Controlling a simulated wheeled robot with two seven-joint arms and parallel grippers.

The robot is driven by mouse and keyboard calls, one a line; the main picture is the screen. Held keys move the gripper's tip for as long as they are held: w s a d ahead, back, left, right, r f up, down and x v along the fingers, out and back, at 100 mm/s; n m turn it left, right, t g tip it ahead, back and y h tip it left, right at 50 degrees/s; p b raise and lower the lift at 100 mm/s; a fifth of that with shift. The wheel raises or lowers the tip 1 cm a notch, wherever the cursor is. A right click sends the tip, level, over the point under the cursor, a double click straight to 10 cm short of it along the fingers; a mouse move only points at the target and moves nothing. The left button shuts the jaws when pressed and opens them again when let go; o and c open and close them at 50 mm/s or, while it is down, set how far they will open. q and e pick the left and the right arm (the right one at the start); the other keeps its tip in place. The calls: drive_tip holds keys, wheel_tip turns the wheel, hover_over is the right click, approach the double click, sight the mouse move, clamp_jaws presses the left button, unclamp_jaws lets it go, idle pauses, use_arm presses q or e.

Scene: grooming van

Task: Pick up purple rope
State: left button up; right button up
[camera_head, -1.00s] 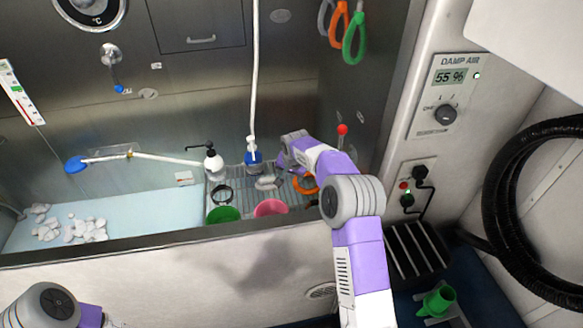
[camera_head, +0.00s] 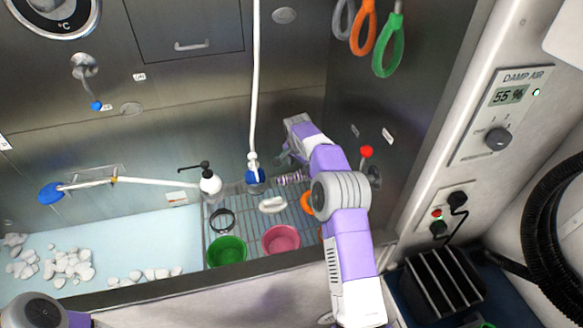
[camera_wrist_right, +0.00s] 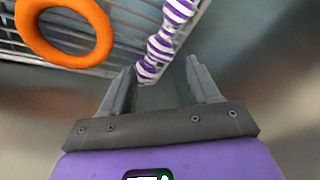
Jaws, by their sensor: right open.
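The purple and white striped rope (camera_head: 290,179) lies at the back of the wire rack in the head view, partly hidden by my right arm. In the right wrist view the rope (camera_wrist_right: 159,46) runs from the top edge down to between the fingertips, beyond them. My right gripper (camera_wrist_right: 158,75) is open, with its two grey fingers on either side of the rope's near end. I cannot tell whether they touch it. In the head view my right gripper (camera_head: 283,157) is partly hidden by its own wrist. The left gripper is out of view.
An orange ring (camera_wrist_right: 64,30) lies on the rack beside the rope. The wire rack (camera_head: 243,217) also holds a green bowl (camera_head: 227,250), a pink bowl (camera_head: 281,241) and a white soap-like piece (camera_head: 272,204). A pump bottle (camera_head: 210,184) and a blue-based hose (camera_head: 254,178) stand nearby. Steel walls enclose the tub.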

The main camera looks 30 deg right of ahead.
sight(300, 174)
drive_tip(key=shift+w+d+f, duration=0.1)
drive_tip(key=shift+w+f, duration=0.3)
drive_tip(key=shift+f, duration=0.05)
drive_tip(key=shift+s+d+f+b, duration=0.1)
drive_tip(key=shift+s+f+b, duration=0.1)
drive_tip(key=shift+f, duration=0.25)
drive_tip(key=shift+s+d+f+b, duration=0.1)
drive_tip(key=shift+f+b, duration=0.05)
drive_tip(key=shift+f, duration=0.3)
drive_tip(key=b+x, duration=0.1)
drive_tip(key=x, duration=0.3)
drive_tip(key=shift+w+f, duration=0.15)
drive_tip(key=shift+f, duration=0.15)
drive_tip(key=shift+c, duration=0.4)
drive_tip(key=c, duration=0.9)
